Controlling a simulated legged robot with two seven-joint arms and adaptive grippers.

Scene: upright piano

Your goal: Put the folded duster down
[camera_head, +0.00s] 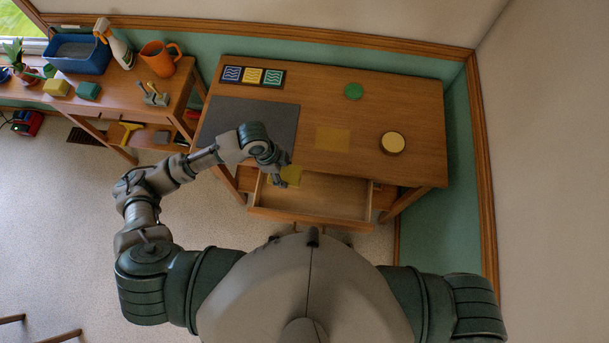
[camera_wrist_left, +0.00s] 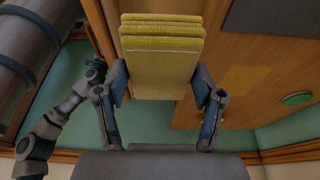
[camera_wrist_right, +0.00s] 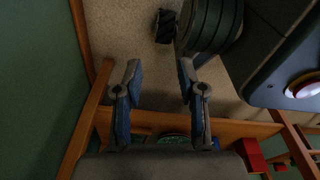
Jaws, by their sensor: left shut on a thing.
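The folded duster (camera_head: 293,175) is a yellow, layered cloth pad. My left gripper (camera_head: 281,177) is shut on it, over the left part of the open drawer (camera_head: 330,197) in the head view. In the left wrist view the duster (camera_wrist_left: 160,62) sits between the two fingers, its folds stacked at the top edge. Whether it touches the drawer is hard to tell. A flat yellow square (camera_head: 332,139) lies on the desk top (camera_head: 400,105). My right gripper (camera_wrist_right: 159,78) shows only in its wrist view, open with nothing between its fingers.
A dark grey mat (camera_head: 225,120), a tray of coloured tiles (camera_head: 252,76), a green disc (camera_head: 353,91) and a round yellow-topped tin (camera_head: 392,142) are on the desk. A side table at left holds a blue bin (camera_head: 78,57), a spray bottle (camera_head: 119,47) and an orange mug (camera_head: 158,62).

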